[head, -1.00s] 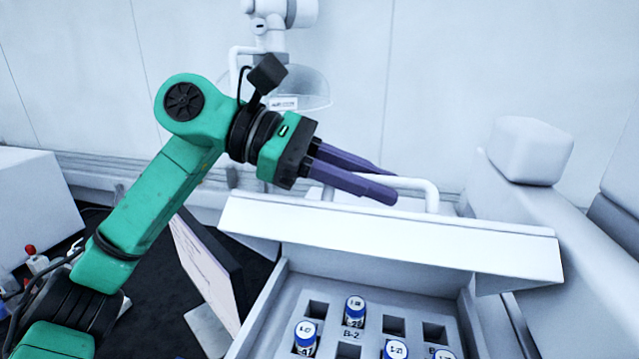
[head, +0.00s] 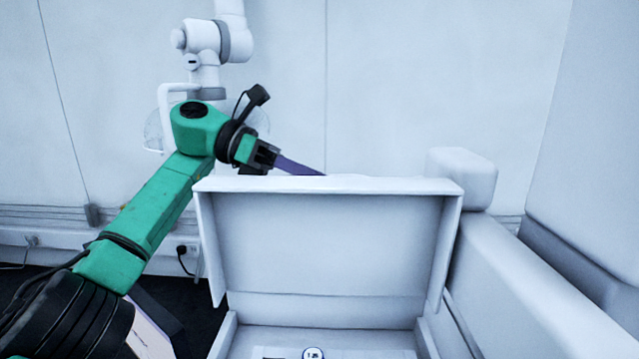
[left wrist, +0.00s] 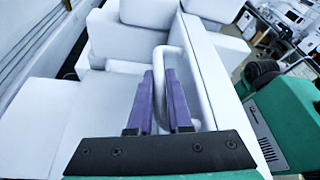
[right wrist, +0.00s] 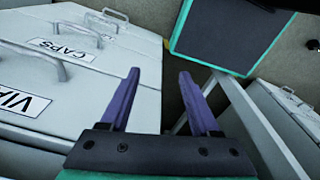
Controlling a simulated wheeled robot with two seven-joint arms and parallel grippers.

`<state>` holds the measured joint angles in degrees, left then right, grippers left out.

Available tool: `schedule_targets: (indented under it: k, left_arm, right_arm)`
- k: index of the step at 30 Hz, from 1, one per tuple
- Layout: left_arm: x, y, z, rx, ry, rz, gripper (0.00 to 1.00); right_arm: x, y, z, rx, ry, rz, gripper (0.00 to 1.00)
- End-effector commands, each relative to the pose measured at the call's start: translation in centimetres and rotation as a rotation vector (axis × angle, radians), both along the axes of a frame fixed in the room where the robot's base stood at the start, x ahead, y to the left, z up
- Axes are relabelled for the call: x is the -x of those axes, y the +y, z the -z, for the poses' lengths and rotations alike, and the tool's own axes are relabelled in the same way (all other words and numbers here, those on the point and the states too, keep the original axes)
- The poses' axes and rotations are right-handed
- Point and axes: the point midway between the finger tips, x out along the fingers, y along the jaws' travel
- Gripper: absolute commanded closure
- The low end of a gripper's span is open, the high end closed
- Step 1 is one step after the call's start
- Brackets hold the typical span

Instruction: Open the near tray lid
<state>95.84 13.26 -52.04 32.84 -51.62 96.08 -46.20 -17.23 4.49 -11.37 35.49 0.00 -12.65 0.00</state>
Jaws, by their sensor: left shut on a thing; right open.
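The near tray lid (head: 325,240) stands raised, close to upright, with its inner face toward me in the head view. The tray (head: 330,343) below it shows only its back part, with one blue-ringed vial cap (head: 313,353) at the bottom edge. My left gripper (head: 315,172) reaches behind the lid's top edge, which hides its fingertips. In the left wrist view its purple fingers (left wrist: 166,90) are shut on the white lid handle (left wrist: 194,75). My right gripper (right wrist: 159,90) is open and empty in the right wrist view; it is out of the head view.
A white block (head: 462,177) and a long white housing (head: 530,290) stand right of the lid. A white robot arm (head: 215,45) is behind my left arm. Lidded boxes labelled CAPS (right wrist: 75,48) and VIA… (right wrist: 22,102) lie left in the right wrist view.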

Motion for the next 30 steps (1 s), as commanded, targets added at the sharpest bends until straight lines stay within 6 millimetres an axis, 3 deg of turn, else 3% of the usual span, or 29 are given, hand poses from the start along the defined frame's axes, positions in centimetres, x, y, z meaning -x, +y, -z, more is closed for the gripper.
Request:
schedule_targets:
  k: [19,20,21,30]
  left_arm:
    - [-0.77,0.05,-0.5,0.013,0.042,-0.005,1.0]
    - [-0.77,0.05,-0.5,0.013,0.042,-0.005,0.75]
    - [-0.77,0.05,-0.45,0.011,0.042,-0.005,0.7]
    - [-0.78,0.02,-0.11,0.005,0.045,-0.003,0.7]
  right_arm:
    - [-0.05,0.05,-0.1,-0.001,-0.001,-0.003,0.37]
    - [-0.06,0.02,-0.1,0.0,-0.001,-0.003,0.37]
    - [-0.06,-0.03,-0.1,0.0,-0.001,-0.003,0.37]
    - [-0.1,-0.2,-0.08,0.003,-0.002,-0.003,0.37]
